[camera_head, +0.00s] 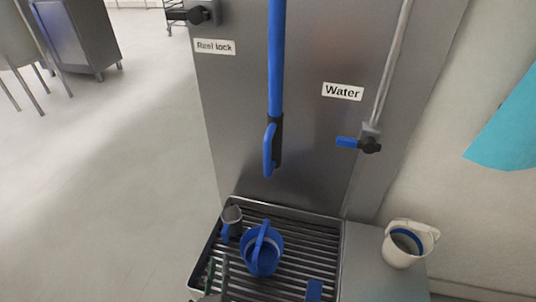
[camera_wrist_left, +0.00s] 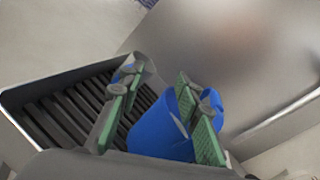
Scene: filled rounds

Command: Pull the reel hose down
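The blue reel hose (camera_head: 276,60) hangs down the front of the steel panel in the head view. It ends in a black fitting with a blue handle (camera_head: 269,150), free above the grated tray. My left gripper (camera_head: 217,275) is low at the tray's left side, below and left of the hose end and apart from it. In the left wrist view its green-padded fingers (camera_wrist_left: 158,98) are spread, with the blue bucket showing beyond them; nothing is visibly gripped. The hose cannot be made out in the left wrist view. My right gripper is not in view.
A white bucket (camera_head: 401,258) stands at right. The panel carries the "Reel lock" knob (camera_head: 196,15) and the blue water lever (camera_head: 347,142).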

